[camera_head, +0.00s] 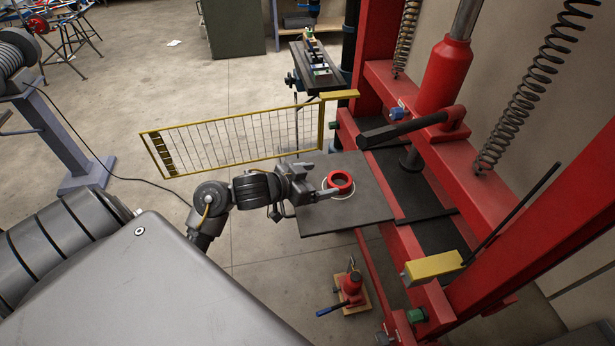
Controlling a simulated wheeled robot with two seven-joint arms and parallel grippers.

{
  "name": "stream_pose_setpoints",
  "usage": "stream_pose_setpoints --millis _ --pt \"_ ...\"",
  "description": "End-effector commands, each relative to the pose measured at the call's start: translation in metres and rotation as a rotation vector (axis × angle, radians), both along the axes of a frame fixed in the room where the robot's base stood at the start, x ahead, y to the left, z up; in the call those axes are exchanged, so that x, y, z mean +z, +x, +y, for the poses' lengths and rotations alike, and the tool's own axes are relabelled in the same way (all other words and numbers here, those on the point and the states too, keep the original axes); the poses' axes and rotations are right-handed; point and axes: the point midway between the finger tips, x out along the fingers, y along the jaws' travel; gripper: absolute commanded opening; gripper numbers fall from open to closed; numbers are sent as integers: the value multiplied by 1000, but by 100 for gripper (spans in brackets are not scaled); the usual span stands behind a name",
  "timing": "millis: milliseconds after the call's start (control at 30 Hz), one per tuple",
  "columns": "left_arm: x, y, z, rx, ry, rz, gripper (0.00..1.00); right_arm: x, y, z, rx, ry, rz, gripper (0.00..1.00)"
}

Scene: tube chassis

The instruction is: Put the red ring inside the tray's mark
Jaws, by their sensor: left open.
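The red ring (341,182) lies over the flat dark tray (350,217) and looks to be resting on it. A thin white circle, the tray's mark (339,200), shows around the ring's lower and right edges. The ring looks to be within it, nearer its upper side. My left gripper (322,183) is open, just left of the ring, with a finger reaching to the ring's left edge. Whether it touches the ring I cannot tell. The gripper hides the left part of the mark. My right gripper is not in view.
A yellow mesh gate (235,138) stands behind my left arm. A red press frame (430,150) with a black-handled lever rises right of the tray. A small red jack (352,284) is on the floor below. Open floor lies to the left.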

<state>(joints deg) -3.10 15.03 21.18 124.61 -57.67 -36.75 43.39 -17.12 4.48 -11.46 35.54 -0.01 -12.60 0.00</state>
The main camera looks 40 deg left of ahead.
Motion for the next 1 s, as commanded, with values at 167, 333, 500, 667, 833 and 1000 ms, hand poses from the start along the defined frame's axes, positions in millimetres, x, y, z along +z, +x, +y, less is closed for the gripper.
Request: stream_pose_setpoints --millis 167,333,500,667,833,1000 --pt "11 -23 8 0 2 -2 88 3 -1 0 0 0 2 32" --pt "15 -31 11 1 0 -2 88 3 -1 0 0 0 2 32" --pt "16 -32 11 1 -1 -4 88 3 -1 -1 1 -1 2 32" --pt "16 -31 11 1 -1 -4 88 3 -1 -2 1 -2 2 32" --pt "16 -31 11 1 0 -4 88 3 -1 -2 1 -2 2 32" --pt "16 -31 11 1 -1 -4 88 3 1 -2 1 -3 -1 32"
